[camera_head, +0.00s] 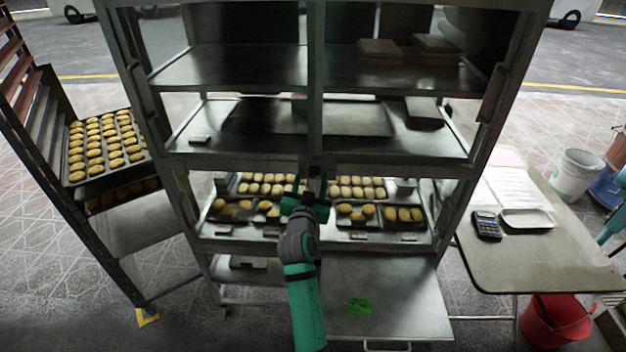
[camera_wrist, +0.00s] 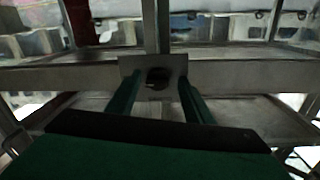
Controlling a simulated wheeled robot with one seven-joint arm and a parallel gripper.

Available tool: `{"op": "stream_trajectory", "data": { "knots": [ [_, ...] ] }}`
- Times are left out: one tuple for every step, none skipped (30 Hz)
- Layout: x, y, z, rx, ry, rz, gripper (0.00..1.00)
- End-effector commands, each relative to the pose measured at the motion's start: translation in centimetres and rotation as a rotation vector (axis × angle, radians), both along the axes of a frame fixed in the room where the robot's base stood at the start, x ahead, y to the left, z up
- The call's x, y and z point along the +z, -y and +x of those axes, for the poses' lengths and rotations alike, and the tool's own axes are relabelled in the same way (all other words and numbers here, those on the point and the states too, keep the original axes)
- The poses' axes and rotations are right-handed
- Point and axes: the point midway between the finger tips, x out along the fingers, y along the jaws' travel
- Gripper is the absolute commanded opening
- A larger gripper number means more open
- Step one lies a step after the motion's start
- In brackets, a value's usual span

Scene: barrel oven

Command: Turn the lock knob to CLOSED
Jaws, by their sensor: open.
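The lock knob (camera_wrist: 158,78) is a small dark round piece on a square metal plate (camera_wrist: 128,68) at the middle of the cabinet's crossbar. It lies ahead of my gripper (camera_wrist: 155,95), between the two green fingers in the wrist view. The fingers are apart, and no contact with the knob can be made out. In the head view my gripper (camera_head: 312,192) is at the cabinet's centre post and covers the knob there. No CLOSED marking is readable, so I cannot tell the knob's setting.
The metal cabinet (camera_head: 315,60) has open shelves with bread trays (camera_head: 365,215) behind and below my gripper. A bun rack (camera_head: 75,190) stands at left. A table (camera_head: 540,262) with a calculator (camera_head: 487,226) stands at right, a red bucket (camera_head: 556,322) below it.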

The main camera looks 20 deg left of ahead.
Motion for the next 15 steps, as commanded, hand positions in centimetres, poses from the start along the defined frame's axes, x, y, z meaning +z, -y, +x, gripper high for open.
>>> {"op": "stream_trajectory", "data": {
  "knots": [
    [0.0,0.11,0.02,-0.001,0.0,0.0,0.47],
    [0.0,0.16,0.03,-0.002,0.0,0.0,0.45],
    [-0.01,0.24,0.06,-0.003,0.0,0.0,0.35],
    [-0.01,0.29,0.07,-0.003,0.0,0.0,0.28],
    [0.0,0.33,0.08,-0.004,0.0,0.0,0.21],
    [0.01,0.36,0.08,-0.004,0.0,0.0,0.11],
    [0.01,0.37,0.08,-0.004,0.0,0.0,0.07],
    [0.02,0.37,0.08,-0.004,0.0,0.0,0.08],
    [0.03,0.37,0.08,-0.004,0.0,0.0,0.08],
    [0.03,0.37,0.08,-0.004,0.001,0.0,0.08],
    [0.04,0.38,0.08,-0.004,0.001,0.0,0.08],
    [0.04,0.37,0.08,-0.003,0.002,-0.002,0.08],
    [0.04,0.36,0.07,-0.003,0.002,-0.005,0.08],
    [0.04,0.36,0.07,-0.004,0.004,-0.007,0.08],
    [0.05,0.34,0.07,-0.004,0.005,-0.014,0.08]
  ]
}}
